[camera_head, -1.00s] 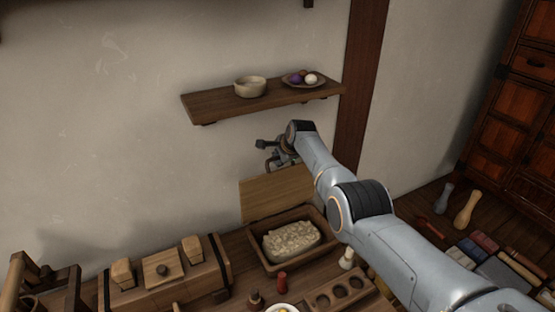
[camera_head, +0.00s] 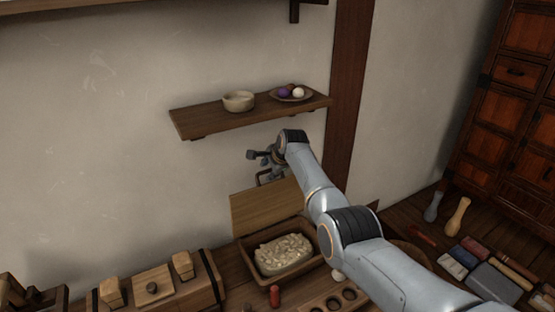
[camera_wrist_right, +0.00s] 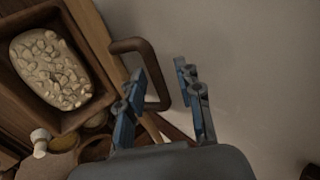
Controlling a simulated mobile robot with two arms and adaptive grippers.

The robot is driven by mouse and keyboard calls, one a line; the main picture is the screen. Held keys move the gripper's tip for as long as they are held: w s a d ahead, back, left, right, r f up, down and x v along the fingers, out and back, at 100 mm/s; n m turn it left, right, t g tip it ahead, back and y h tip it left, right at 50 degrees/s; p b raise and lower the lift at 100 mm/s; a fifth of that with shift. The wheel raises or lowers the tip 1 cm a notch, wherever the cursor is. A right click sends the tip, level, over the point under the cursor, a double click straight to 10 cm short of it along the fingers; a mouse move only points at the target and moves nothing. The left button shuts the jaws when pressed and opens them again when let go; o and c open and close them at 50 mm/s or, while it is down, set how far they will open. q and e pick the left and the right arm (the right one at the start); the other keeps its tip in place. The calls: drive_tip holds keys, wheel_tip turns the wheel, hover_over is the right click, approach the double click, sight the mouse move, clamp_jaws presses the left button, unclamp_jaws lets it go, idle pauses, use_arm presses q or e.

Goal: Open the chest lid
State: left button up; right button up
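The chest (camera_head: 320,243) is an open wooden box holding a pale, lumpy mass (camera_head: 282,256). Its lid (camera_head: 262,208) stands raised at the back, against the wall side. A brown loop handle (camera_head: 262,178) shows at the lid's top edge; it is large in the right wrist view (camera_wrist_right: 150,62). My right gripper (camera_head: 263,163) is at this handle. In the wrist view its two blue fingers (camera_wrist_right: 162,98) are spread apart, with part of the handle between or just behind them; I cannot tell whether they touch it. My left gripper is out of view.
A wall shelf (camera_head: 205,121) with a bowl (camera_head: 239,101) and a plate (camera_head: 301,99) is just above my right gripper. A wooden block case (camera_head: 205,289) stands left of the chest. A red peg (camera_head: 275,296) and a holed tray (camera_head: 333,303) are in front.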

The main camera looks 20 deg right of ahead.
drive_tip(key=v, duration=1.1)
idle(0.3)
